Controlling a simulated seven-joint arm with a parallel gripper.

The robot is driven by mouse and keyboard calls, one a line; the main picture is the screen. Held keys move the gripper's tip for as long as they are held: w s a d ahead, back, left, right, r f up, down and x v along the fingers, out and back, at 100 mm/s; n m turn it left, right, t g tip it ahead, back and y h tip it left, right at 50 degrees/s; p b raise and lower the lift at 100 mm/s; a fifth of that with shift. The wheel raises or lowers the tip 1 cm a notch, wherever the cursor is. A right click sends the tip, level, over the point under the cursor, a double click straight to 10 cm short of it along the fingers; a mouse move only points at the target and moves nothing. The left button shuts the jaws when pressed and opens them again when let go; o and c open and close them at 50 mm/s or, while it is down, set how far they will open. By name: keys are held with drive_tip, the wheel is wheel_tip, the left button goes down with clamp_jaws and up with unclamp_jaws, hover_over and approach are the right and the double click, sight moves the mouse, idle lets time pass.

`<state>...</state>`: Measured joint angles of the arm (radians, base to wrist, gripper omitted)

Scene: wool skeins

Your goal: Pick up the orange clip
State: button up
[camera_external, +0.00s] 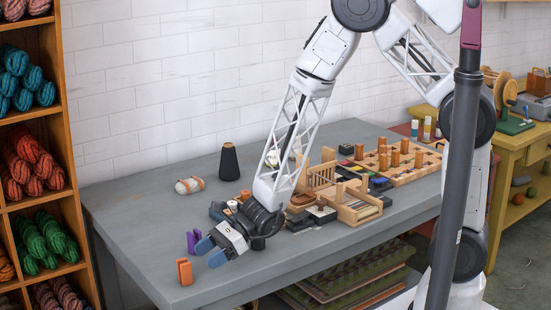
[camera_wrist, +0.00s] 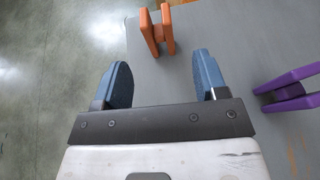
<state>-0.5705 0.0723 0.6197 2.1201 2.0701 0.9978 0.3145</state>
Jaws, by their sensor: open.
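The orange clip (camera_external: 184,272) stands on the grey table near its front left corner. In the wrist view the orange clip (camera_wrist: 157,32) is ahead of my gripper, at the top of the picture, beyond and between the lines of the two fingers. My gripper (camera_external: 211,252) is low over the table, to the right of the orange clip and apart from it. In the wrist view my gripper's blue fingers (camera_wrist: 164,85) are spread wide with nothing between them.
A purple clip (camera_external: 193,241) stands behind the orange one; it shows at the right of the wrist view (camera_wrist: 288,89). The table edge (camera_wrist: 128,50) runs close by. A wooden loom (camera_external: 335,188), a dark cone (camera_external: 229,162) and a pale skein (camera_external: 189,185) lie farther back.

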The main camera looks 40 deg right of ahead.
sight(184, 268)
drive_tip(key=shift+x, duration=1.3)
drive_tip(key=shift+a, duration=0.15)
drive_tip(key=shift+x, duration=2.4)
drive_tip(key=shift+a+r, duration=0.1)
drive_tip(key=shift+r, duration=0.1)
drive_tip(key=c, duration=1)
drive_tip(key=shift+r, duration=0.2)
